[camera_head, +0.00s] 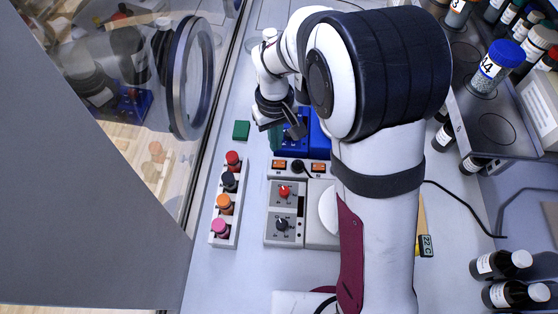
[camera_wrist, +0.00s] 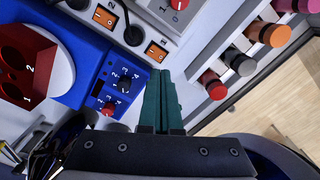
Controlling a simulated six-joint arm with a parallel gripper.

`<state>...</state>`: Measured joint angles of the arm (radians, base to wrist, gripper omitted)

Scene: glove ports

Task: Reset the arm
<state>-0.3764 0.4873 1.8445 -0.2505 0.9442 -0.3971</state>
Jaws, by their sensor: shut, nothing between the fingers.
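My gripper (camera_head: 275,138) is at the left edge of the blue device (camera_head: 291,150), and my arm partly hides that device. In the wrist view the dark green fingers of my gripper (camera_wrist: 161,76) are pressed together with nothing between them. They point past the corner of the blue device (camera_wrist: 90,62), which has two dials and a red rotor with numbered holes (camera_wrist: 27,65). Whether the fingers touch the device I cannot tell.
A white rack (camera_head: 220,241) with red, dark, orange and pink capped vials stands at left. A grey two-knob unit (camera_head: 284,212) is in front of the blue device. A green square (camera_head: 241,130) lies near my gripper.

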